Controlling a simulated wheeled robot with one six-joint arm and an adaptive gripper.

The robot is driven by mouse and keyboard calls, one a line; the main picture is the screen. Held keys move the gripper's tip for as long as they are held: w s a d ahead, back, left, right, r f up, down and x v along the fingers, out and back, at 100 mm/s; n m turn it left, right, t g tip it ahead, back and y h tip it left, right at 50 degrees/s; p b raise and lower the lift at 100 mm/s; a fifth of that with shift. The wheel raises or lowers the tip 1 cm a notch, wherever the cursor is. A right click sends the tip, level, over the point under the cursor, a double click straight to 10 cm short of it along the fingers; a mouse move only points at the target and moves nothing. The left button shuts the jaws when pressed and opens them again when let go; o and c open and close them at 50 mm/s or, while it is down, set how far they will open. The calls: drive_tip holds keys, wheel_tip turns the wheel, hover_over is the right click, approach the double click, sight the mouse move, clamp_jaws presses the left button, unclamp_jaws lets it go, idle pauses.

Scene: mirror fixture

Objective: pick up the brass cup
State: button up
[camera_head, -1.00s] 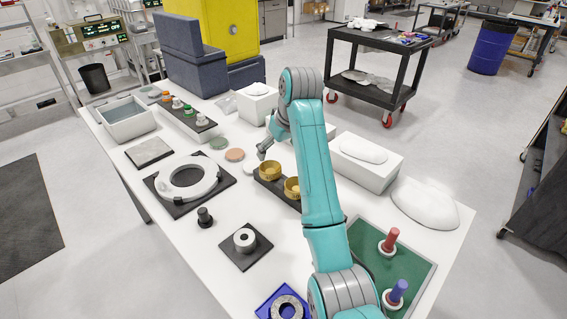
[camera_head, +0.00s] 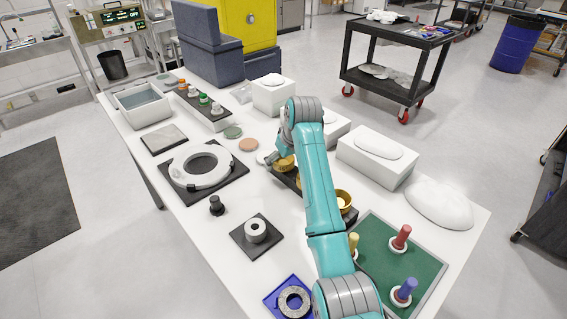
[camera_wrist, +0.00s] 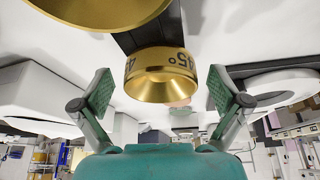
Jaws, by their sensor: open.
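Several brass cups stand in a row on a dark holder (camera_head: 352,215). The far brass cup (camera_head: 284,164) is at my gripper (camera_head: 281,156). In the wrist view this brass cup (camera_wrist: 161,72), marked "45°", lies between the two spread fingers of my gripper (camera_wrist: 160,92), with a gap on each side. The fingers are open and do not visibly touch it. A larger brass cup (camera_wrist: 95,10) shows at the top left of the wrist view. Another brass cup (camera_head: 343,200) shows right of my arm in the head view. My arm hides the middle of the row.
White blocks (camera_head: 376,158) stand right of the row. A white ring on a black plate (camera_head: 232,186) lies to the left. A green board (camera_head: 375,240) with coloured pegs is in front, near a blue tray (camera_head: 270,303). Flat discs (camera_head: 249,145) lie behind.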

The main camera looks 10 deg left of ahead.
sight(283, 163)
drive_tip(key=shift+f, duration=0.15)
drive_tip(key=c, duration=1.3)
drive_tip(key=shift+o, duration=0.2)
wheel_tip(283, 163, up, 10)
